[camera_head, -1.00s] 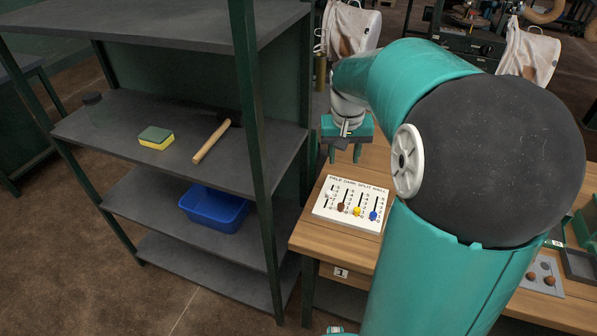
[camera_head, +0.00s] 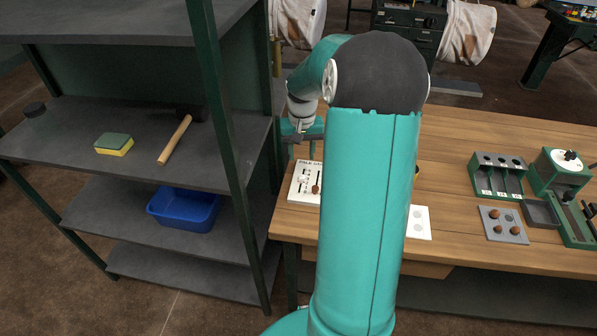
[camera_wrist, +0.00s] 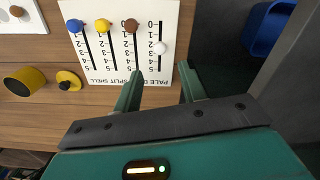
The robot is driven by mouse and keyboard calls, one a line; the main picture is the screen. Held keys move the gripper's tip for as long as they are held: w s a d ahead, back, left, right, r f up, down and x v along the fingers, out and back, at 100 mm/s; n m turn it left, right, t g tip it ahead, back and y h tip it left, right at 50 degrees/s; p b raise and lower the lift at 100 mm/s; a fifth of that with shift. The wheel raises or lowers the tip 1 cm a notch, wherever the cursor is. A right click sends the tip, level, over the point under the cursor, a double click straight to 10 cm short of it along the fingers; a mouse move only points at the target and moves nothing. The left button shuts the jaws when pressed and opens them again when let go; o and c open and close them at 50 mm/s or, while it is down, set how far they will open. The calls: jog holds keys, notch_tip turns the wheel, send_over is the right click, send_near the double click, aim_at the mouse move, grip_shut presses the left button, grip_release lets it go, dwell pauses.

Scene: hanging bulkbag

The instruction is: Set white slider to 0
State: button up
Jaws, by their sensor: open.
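The slider panel (camera_wrist: 125,45) is a white board with several vertical slots and printed scales, seen upside down in the wrist view. The white slider knob (camera_wrist: 158,47) sits around the middle of its scale, near 2 or 3. The blue knob (camera_wrist: 75,26), yellow knob (camera_wrist: 102,25) and brown knob (camera_wrist: 131,25) sit by the 0 ends. My gripper (camera_wrist: 160,72) is open and empty; its fingertips lie either side of the white slider's line, at the scale's 5 end, apart from the knob. In the head view my arm hides much of the panel (camera_head: 299,193).
The panel lies at the left end of a wooden table (camera_head: 450,190). A dark shelf (camera_head: 90,150) stands close on the left, holding a sponge (camera_head: 114,144), a hammer (camera_head: 175,140) and a blue bin (camera_head: 184,208). Beside the panel are a yellow cylinder (camera_wrist: 25,81) and yellow knob.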

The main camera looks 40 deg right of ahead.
aim_at(301, 176)
notch_tip(301, 176, down, 8)
jog(key=shift+f, duration=0.15)
jog(key=shift+c, duration=0.4)
grip_shut()
